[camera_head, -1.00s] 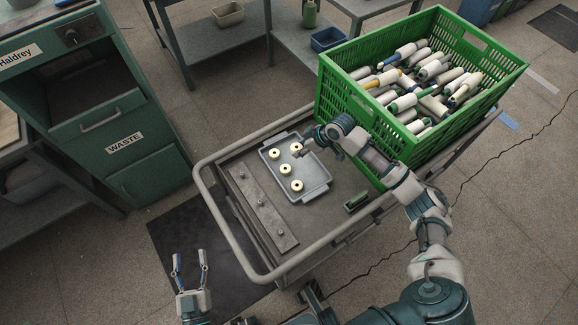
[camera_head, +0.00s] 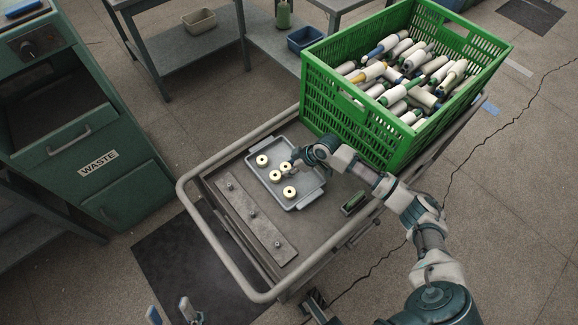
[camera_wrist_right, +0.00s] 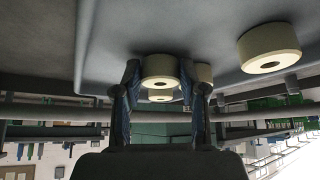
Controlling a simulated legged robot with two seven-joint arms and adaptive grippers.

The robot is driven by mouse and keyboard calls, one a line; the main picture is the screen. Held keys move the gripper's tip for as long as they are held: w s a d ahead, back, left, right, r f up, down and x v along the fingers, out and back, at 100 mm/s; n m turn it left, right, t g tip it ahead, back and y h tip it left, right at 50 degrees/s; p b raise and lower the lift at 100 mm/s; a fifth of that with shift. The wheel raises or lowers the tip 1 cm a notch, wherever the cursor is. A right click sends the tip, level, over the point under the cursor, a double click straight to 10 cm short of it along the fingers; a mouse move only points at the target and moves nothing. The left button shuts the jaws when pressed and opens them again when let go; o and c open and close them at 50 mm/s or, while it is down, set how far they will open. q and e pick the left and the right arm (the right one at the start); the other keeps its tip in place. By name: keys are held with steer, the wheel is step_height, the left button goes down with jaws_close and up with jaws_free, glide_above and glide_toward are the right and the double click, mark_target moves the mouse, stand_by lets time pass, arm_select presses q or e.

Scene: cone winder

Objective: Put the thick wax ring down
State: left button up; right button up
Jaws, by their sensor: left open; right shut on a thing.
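My right gripper (camera_head: 293,159) is shut on a cream wax ring (camera_head: 285,166) at the right part of the grey tray (camera_head: 308,192). Other cream rings lie in the tray: one at the upper left (camera_head: 262,160), one close beside the held ring (camera_head: 275,176), and one lower down (camera_head: 289,192). My left gripper (camera_head: 170,312) is open and empty at the bottom edge, mostly cut off.
The tray stands on a railed grey cart (camera_head: 222,235) beside a plate with pegs (camera_head: 254,216). A green crate (camera_head: 345,115) full of wound bobbins stands behind my right arm. A green waste cabinet (camera_head: 95,150) stands left.

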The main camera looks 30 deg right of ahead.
steer(key=shift+d, duration=0.2)
steer(key=o, duration=0.8)
steer(key=shift+d+f, duration=0.1)
steer(key=shift+o, duration=0.7)
steer(key=shift+d, duration=0.1)
arm_select(q)
steer(key=shift+w+d, duration=0.15)
steer(key=shift+d, duration=0.3)
steer(key=shift+a, duration=0.1)
